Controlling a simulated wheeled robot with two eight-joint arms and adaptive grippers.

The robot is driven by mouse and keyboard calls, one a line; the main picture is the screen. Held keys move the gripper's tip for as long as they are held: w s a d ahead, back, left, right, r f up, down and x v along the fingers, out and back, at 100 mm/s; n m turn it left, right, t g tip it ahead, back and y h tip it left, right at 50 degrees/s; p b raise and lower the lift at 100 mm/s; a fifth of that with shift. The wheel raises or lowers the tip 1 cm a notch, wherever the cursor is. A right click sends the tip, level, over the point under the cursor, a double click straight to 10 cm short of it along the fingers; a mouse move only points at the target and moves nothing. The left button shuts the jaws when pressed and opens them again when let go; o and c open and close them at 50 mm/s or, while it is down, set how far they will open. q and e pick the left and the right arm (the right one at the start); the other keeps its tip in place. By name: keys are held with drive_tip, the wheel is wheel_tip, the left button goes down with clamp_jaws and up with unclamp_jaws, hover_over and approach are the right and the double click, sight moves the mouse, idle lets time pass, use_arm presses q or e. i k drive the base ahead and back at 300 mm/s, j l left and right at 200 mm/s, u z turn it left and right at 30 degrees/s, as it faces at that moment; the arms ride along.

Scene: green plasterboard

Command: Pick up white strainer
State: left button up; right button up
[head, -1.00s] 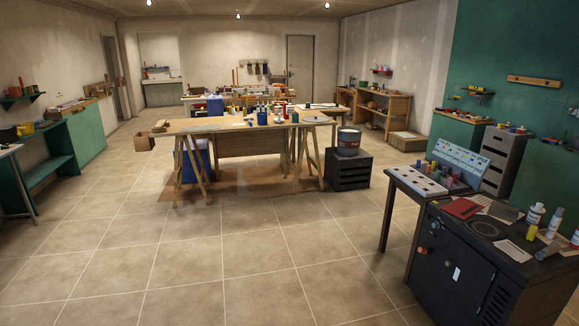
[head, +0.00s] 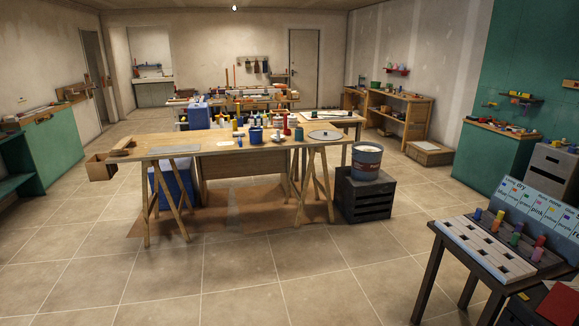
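I cannot make out a white strainer for certain in the head view. The wooden trestle worktable (head: 215,145) in the middle carries several small pots, bottles and cans, too small to tell apart fully. A blue pot (head: 256,136), a flat grey round disc (head: 325,135) and a flat grey sheet (head: 174,150) lie or stand on it. A small white item (head: 283,138) is near the table's front edge; its kind is unclear. Neither of my grippers is in view.
A bucket (head: 366,163) stands on a dark crate (head: 364,195) right of the worktable. A small table with a white slotted board (head: 485,250) is at the front right. A cardboard box (head: 101,167) is at the worktable's left. The tiled floor (head: 240,285) in front is clear.

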sight(278, 134)
drive_tip(key=i, duration=2.5)
drive_tip(key=i+j, duration=0.1)
drive_tip(key=i, duration=2.35)
drive_tip(key=l+z, duration=0.05)
drive_tip(key=l, duration=0.05)
